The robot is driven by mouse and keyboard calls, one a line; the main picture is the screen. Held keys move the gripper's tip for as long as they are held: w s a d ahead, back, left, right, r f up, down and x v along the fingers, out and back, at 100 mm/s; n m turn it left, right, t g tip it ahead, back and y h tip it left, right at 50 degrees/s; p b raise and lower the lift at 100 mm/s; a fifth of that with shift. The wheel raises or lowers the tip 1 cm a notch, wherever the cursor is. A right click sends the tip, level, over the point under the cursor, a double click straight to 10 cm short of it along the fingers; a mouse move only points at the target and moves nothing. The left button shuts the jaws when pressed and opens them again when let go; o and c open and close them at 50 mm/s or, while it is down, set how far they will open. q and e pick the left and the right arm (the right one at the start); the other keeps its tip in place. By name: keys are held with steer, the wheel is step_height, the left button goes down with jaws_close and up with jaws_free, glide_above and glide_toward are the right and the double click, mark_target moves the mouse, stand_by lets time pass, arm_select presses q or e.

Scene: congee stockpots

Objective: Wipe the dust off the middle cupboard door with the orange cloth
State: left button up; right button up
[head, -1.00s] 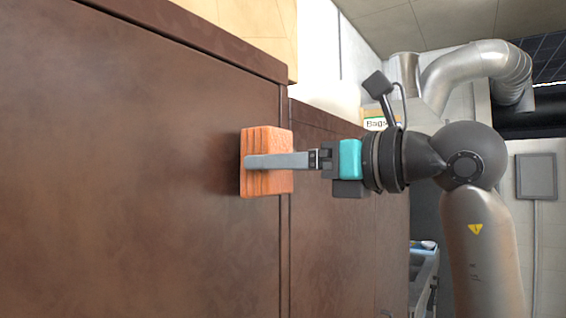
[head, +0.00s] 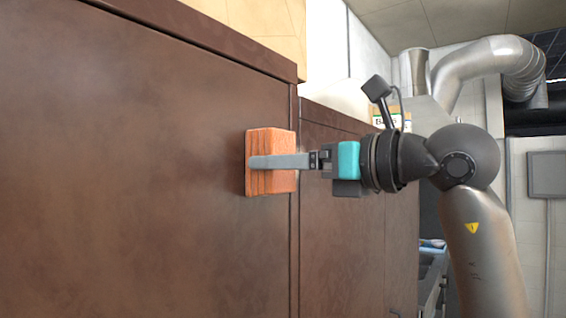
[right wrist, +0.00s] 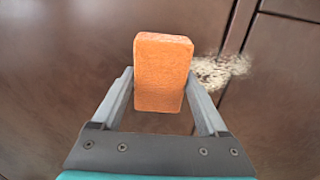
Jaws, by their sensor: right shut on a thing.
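The orange cloth (head: 270,162) is a thick folded block held upright at the dark brown cupboard door (head: 130,170), near that door's right edge. My right gripper (head: 252,162) is shut on it, with a finger along its side. In the right wrist view, the cloth (right wrist: 162,72) sits between both fingers of my right gripper (right wrist: 162,82). A pale speckled dust patch (right wrist: 222,70) shows just right of the cloth, by the door seam. I cannot tell whether the cloth touches the door. My left gripper is not in view.
Another brown cupboard panel (head: 345,225) continues right of the seam. A metal duct (head: 490,60) and a grey wall panel (head: 546,174) stand at the back right. A sink counter (head: 432,270) shows low behind the cupboards.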

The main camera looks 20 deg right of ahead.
steer(key=w+d+p, duration=0.4)
steer(key=w+d, duration=0.4)
steer(key=d, duration=0.3)
steer(key=shift+w, duration=0.3)
stand_by(0.8)
steer(key=shift+s+a+b, duration=0.5)
steer(key=shift+s+a, duration=1)
steer(key=shift+a, duration=0.4)
steer(key=shift+s+a+b, duration=0.55)
steer(key=shift+s+a, duration=0.9)
steer(key=shift+a, duration=0.5)
steer(key=shift+s+a+b, duration=0.5)
steer(key=shift+s+a, duration=1)
steer(key=shift+a, duration=0.4)
